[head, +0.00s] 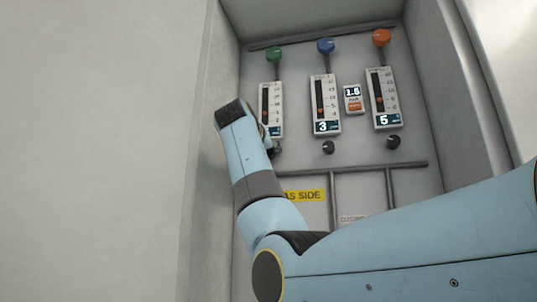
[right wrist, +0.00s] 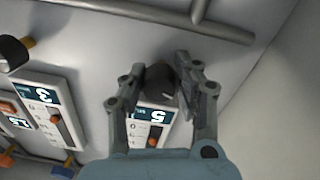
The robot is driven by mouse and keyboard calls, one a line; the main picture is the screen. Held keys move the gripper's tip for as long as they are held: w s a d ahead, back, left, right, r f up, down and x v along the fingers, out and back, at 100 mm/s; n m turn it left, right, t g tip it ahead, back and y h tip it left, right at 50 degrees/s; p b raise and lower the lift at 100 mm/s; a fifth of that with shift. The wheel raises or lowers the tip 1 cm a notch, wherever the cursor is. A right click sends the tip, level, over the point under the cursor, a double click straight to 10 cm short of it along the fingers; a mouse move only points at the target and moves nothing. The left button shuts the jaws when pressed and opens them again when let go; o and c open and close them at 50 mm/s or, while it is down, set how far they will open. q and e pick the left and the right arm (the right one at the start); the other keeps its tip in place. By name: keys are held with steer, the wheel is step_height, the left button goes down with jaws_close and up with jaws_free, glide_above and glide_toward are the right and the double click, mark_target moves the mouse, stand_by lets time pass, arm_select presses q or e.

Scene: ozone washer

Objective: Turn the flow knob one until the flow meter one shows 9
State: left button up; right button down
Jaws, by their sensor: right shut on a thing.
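My right gripper (right wrist: 174,76) is shut around the black knob (right wrist: 160,83) under the leftmost flow meter. Its two fingers press on opposite sides of the knob. In the head view this knob (head: 276,149) is partly hidden by my right arm. The leftmost flow meter (head: 271,105) has a green knob (head: 274,55) above it, and my wrist covers part of it. Its display (right wrist: 155,117) is upside down in the right wrist view and seems to read 5. My left gripper is out of view.
The middle meter (head: 325,104) reads 3, and the right meter (head: 382,98) reads 5. Their black knobs (head: 328,147) and (head: 393,141) sit below them. A small display (head: 353,99) reads about 1.5. The recess's left wall (head: 214,75) is close to my wrist.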

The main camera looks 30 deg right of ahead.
steer(key=m, duration=0.8)
steer(key=shift+w+a+m+y, duration=0.1)
steer(key=shift+m+y, duration=0.2)
steer(key=shift+m, duration=0.1)
stand_by(0.5)
steer(key=c, duration=0.9)
jaws_free()
steer(key=shift+c, duration=0.2)
steer(key=shift+a, duration=0.1)
steer(key=v, duration=1.2)
